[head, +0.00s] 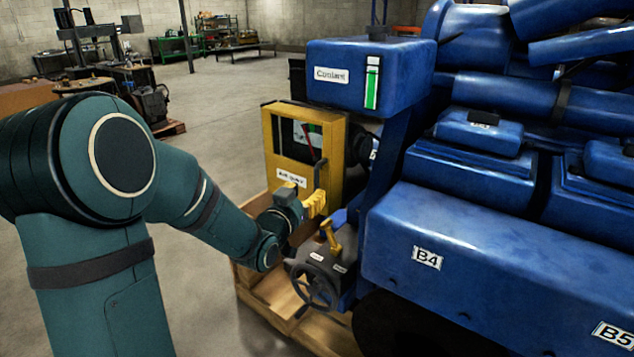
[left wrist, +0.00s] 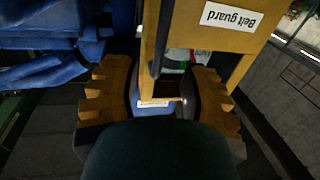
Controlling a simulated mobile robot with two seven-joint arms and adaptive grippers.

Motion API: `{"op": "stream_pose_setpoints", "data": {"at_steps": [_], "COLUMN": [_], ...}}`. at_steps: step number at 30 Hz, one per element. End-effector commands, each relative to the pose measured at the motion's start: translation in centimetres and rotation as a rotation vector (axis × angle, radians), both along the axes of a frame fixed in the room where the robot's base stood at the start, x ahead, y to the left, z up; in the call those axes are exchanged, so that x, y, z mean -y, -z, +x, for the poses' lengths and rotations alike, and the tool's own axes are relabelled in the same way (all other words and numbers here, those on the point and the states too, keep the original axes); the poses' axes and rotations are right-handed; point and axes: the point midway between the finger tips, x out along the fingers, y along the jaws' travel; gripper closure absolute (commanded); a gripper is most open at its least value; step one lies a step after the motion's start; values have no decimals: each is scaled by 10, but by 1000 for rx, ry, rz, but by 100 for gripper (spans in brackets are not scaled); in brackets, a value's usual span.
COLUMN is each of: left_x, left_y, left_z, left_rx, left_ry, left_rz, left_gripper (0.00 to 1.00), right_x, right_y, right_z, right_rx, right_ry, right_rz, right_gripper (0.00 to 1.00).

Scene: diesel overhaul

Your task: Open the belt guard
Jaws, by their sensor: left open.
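The belt guard (head: 275,150) is a yellow framed panel with a dark window, standing at the front end of the blue engine. Its white label (left wrist: 230,16) reads "Belt guard" and shows upside down in the left wrist view. A dark upright bar (left wrist: 164,35), which looks like its handle, runs down the yellow frame. My left gripper (head: 316,204) is at the guard's lower right corner. In the left wrist view its yellow fingers (left wrist: 162,75) are spread apart, with the bar's lower end and the frame edge between and beyond them. Contact cannot be told. My right gripper is out of view.
A handwheel (head: 315,286) and a yellow lever (head: 331,238) sit just below my left gripper. The blue coolant tank (head: 345,88) overhangs on the right. A wooden pallet (head: 272,292) lies underneath. Open floor (head: 222,120) extends left of the guard.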

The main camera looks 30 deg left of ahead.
Motion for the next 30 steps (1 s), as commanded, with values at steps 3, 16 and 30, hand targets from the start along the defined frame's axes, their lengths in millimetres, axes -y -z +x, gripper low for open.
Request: {"op": "stream_pose_setpoints", "data": {"at_steps": [3, 16, 30], "left_x": [-2, -7, -7], "left_y": [1, 0, 0], "left_z": [23, 61, 61], "left_rx": [-2, 0, 0], "left_ry": [1, 1, 0], "left_rz": [3, 0, 0], "left_gripper": [57, 57, 100], "right_x": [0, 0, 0], "right_y": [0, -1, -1], "right_z": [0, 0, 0], "right_rx": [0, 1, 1], "right_ry": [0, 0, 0], "right_rz": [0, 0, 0], "right_gripper": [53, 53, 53]}}
